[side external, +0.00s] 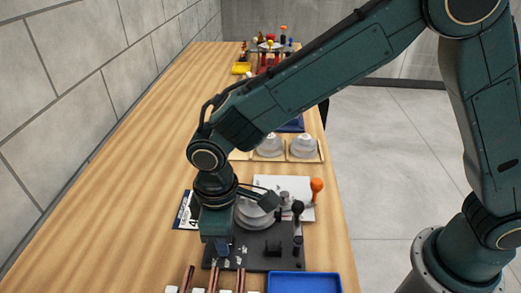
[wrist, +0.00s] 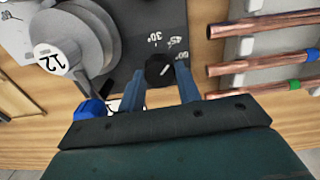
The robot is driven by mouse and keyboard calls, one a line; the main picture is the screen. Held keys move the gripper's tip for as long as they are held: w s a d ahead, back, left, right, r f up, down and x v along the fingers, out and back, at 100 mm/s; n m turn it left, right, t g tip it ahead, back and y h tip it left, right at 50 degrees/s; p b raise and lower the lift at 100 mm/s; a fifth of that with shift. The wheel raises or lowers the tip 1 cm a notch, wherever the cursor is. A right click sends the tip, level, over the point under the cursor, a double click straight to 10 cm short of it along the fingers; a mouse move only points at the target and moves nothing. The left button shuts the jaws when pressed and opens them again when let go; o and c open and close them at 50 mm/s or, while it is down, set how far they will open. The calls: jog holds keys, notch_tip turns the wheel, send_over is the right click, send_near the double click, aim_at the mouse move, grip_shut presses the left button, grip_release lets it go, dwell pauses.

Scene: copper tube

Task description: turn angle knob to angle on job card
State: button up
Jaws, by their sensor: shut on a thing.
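The black angle knob (wrist: 157,72) is in the wrist view, between the two blue fingers of my gripper (wrist: 161,80). My gripper is shut on it. A white line on the knob slants toward upper right. White angle marks, one reading 30°, are printed on the dark base plate (wrist: 140,20) beyond the knob; another mark by the right finger is partly hidden. In the side view my gripper (side external: 222,247) points down at the plate's near left part and hides the knob. A white and dark card (side external: 184,213) with a large 4 lies left of the plate, partly covered by my arm.
Grey round dies, one marked 12 (wrist: 52,60), stand on the plate beside the knob. Copper tubes (wrist: 265,60) lie on a rack to the right. A blue tray (side external: 303,283) is at the front, and an orange-knobbed lever (side external: 317,186) rises behind.

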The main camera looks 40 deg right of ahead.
jog(key=shift+r+n, duration=0.1)
jog(key=shift+n, duration=0.2)
jog(key=o, duration=1)
jog(key=shift+c, duration=0.2)
notch_tip(320, 180, up, 14)
dwell(0.3)
